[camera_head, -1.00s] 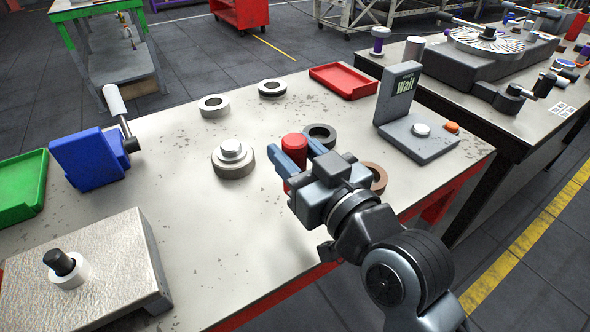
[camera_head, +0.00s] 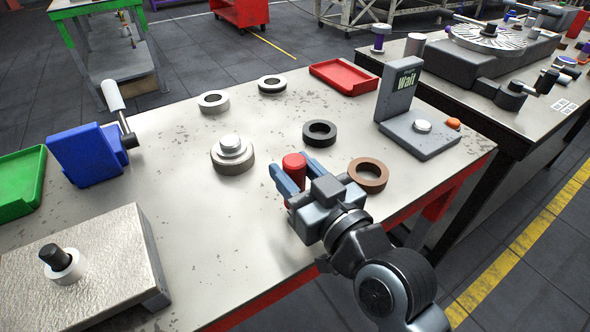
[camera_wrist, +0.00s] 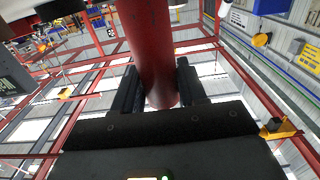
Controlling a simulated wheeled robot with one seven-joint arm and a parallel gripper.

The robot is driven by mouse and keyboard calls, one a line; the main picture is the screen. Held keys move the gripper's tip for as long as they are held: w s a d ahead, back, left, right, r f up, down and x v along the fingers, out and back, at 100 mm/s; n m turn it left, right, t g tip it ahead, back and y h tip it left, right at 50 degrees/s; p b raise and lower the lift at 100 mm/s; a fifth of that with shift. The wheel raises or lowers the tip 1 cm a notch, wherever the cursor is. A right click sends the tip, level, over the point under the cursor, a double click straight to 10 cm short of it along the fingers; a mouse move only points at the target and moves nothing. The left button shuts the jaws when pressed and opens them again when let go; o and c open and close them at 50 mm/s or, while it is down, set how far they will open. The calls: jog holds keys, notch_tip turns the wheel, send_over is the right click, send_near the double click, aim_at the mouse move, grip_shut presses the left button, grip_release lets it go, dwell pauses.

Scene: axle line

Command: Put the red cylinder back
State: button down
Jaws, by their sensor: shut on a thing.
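The red cylinder (camera_head: 294,164) is between the blue fingers of my gripper (camera_head: 291,176), near the front edge of the table, upright or nearly so. The gripper is shut on it. In the wrist view the red cylinder (camera_wrist: 148,50) stands between the two dark fingers of my gripper (camera_wrist: 160,92). The cylinder's lower part is partly hidden by a finger and the gripper body. I cannot tell whether its foot touches the table.
A brown ring (camera_head: 367,175) lies right of my gripper, and a black ring (camera_head: 319,133) behind it. A stepped metal piece (camera_head: 232,155) stands to the left. A "Wait" panel (camera_head: 397,91) stands at right. A red tray (camera_head: 343,77) is at the back.

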jog(key=shift+f, duration=0.15)
jog(key=c, duration=0.6)
grip_release()
jog(key=shift+f, duration=0.15)
jog(key=shift+r+p, duration=0.4)
jog(key=shift+r, duration=0.05)
jog(key=shift+s+r, duration=0.1)
jog(key=shift+r, duration=0.2)
jog(key=shift+b+v, duration=1.35)
jog(key=shift+v, duration=4.55)
jog(key=shift+d+f, duration=0.1)
jog(key=shift+d, duration=0.1)
